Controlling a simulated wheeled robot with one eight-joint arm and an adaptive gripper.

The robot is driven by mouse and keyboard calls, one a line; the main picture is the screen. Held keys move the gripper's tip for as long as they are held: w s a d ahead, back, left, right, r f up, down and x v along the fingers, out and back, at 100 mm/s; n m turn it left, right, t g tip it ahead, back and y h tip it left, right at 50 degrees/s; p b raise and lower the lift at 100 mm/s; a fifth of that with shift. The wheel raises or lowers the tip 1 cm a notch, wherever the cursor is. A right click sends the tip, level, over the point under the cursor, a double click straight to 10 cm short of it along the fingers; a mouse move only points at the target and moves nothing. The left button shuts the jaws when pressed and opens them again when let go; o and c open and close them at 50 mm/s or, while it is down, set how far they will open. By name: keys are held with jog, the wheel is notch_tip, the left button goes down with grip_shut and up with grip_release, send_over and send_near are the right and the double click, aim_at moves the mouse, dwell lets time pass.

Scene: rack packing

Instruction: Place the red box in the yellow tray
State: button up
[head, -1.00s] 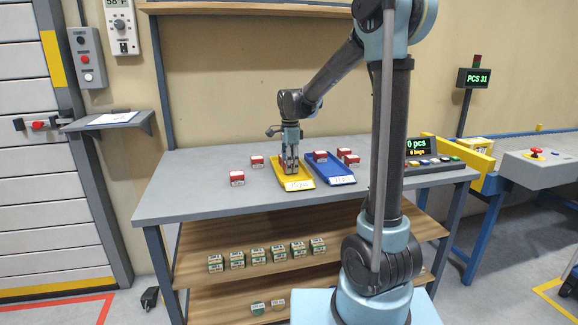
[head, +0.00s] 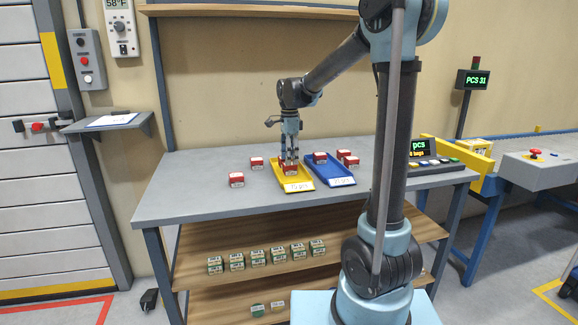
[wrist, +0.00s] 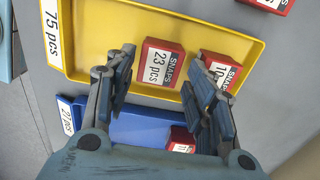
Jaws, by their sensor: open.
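The yellow tray (head: 299,187) lies on the grey table and also shows in the wrist view (wrist: 105,62). Two red boxes are inside it in the wrist view: one labelled "SNAPS 23 pcs" (wrist: 160,62) and another (wrist: 219,68) beside it, partly hidden by a finger. In the head view a red box (head: 291,170) sits in the tray just below my gripper (head: 290,157). My gripper is open and empty, pointing down above the tray, its fingers apart on either side of the "23 pcs" box in the wrist view.
A blue tray (head: 334,182) with a red box (head: 320,157) lies right of the yellow tray. Red boxes (head: 236,180) stand left of it on the table, and others (head: 349,161) right of the blue tray. Green boxes (head: 256,256) line the lower shelf.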

notch_tip(320, 180, up, 7)
jog(key=s+d+n, duration=0.3)
jog(key=s+d, duration=0.5)
jog(key=s+d+f+n+t, duration=0.1)
jog(key=s+d+f+n, duration=0.5)
jog(key=s+f, duration=0.3)
jog(key=s+d+f+n+t, duration=0.1)
jog(key=s+d+f+n, duration=0.5)
jog(key=s, duration=0.9)
notch_tip(320, 180, down, 4)
jog(key=shift+d+r, duration=0.1)
jog(key=shift+d, duration=0.55)
jog(key=shift+w, duration=0.1)
